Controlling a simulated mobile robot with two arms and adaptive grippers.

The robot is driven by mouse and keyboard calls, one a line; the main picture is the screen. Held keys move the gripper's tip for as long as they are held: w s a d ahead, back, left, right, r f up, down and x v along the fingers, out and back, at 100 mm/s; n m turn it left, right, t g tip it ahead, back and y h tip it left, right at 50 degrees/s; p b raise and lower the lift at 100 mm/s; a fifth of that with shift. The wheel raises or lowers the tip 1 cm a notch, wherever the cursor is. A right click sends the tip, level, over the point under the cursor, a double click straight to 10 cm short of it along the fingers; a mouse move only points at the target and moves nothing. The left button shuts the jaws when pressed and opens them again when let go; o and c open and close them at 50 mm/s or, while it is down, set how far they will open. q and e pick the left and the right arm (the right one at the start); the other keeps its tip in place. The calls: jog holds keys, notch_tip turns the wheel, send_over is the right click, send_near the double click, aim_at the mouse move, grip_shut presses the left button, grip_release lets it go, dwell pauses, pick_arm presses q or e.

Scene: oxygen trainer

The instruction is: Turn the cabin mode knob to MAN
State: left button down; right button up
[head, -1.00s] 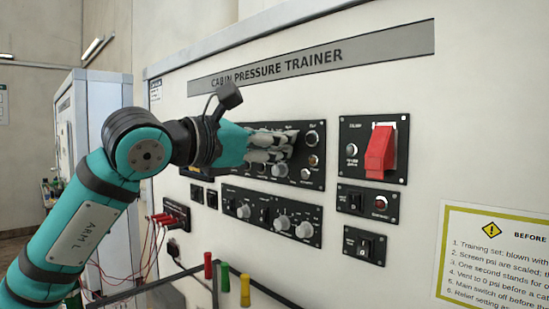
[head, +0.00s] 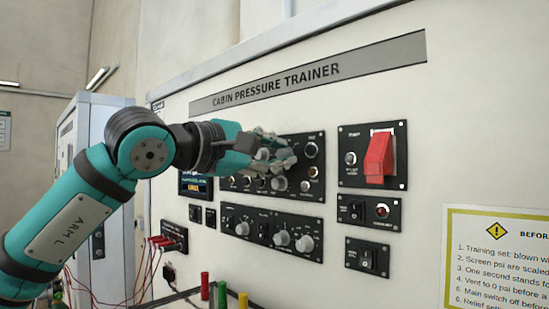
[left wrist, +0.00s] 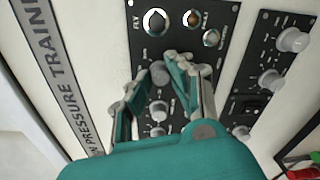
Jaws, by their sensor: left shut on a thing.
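The white CABIN PRESSURE TRAINER panel (head: 380,85) carries a black upper control plate (head: 315,196) with knobs and lamps. My left gripper (head: 284,154) is at this plate, its fingers pointing into its upper middle. In the left wrist view my left gripper (left wrist: 163,78) has its fingers on both sides of a grey knob (left wrist: 158,73) and is shut on it. The fingers hide most of this knob and its markings in the head view. Its label and pointer cannot be read, so I cannot tell its setting. My right gripper is not in view.
A larger grey knob (head: 279,184) sits just below the fingers. A lower plate with knobs (head: 304,244) is beneath. A red guarded switch (head: 379,155) is at the right. Red jack plugs with leads (head: 160,242) and coloured posts (head: 223,294) stand at lower left.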

pick_arm(q)
jog(key=shift+m, duration=1.1)
jog(key=shift+f, duration=0.1)
jog(key=c, duration=1.2)
grip_release()
jog(key=shift+d, duration=0.1)
jog(key=v, duration=1.2)
